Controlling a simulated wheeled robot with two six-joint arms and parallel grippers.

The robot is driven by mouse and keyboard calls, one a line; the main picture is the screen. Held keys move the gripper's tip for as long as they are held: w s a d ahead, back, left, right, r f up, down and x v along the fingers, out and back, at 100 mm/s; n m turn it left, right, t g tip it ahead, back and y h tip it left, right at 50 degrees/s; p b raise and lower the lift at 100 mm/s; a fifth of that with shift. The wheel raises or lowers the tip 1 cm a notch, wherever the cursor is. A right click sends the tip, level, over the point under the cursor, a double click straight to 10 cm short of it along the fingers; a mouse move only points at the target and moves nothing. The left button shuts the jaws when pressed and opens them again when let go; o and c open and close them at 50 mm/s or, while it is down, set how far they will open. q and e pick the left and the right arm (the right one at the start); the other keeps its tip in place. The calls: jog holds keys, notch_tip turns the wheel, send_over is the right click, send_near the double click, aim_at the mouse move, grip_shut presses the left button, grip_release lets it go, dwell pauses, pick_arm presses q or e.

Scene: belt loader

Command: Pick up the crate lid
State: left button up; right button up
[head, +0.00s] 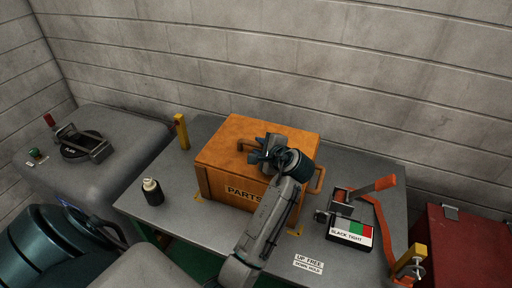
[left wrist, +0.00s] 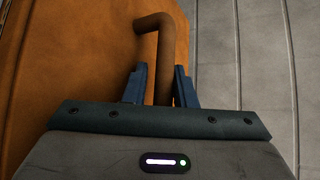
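The orange crate lid (head: 228,137) lies on the wooden crate (head: 218,186), marked PARTS, in the middle of the table. A brown bar handle stands on the lid and shows in the left wrist view (left wrist: 160,48). My left gripper (head: 262,156) is over the lid at this handle, hiding part of it. In the left wrist view its two blue fingers (left wrist: 159,88) stand apart on either side of the handle bar. The bar is nearer the right finger, and a gap shows on the left. My right gripper is not in view.
Yellow posts (head: 181,131) stand at the table edge. A red box (head: 470,245) is at far right; a block wall is behind.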

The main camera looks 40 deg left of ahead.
pick_arm(q)
jog(key=shift+d, duration=0.1)
jog(key=shift+s+d+r, duration=0.15)
jog(key=shift+d, duration=0.1)
jog(key=shift+s+d+r, duration=0.2)
jog(key=shift+d, duration=0.1)
jog(key=c, duration=0.5)
jog(key=shift+a, duration=0.1)
grip_shut()
jog(key=shift+f, duration=0.1)
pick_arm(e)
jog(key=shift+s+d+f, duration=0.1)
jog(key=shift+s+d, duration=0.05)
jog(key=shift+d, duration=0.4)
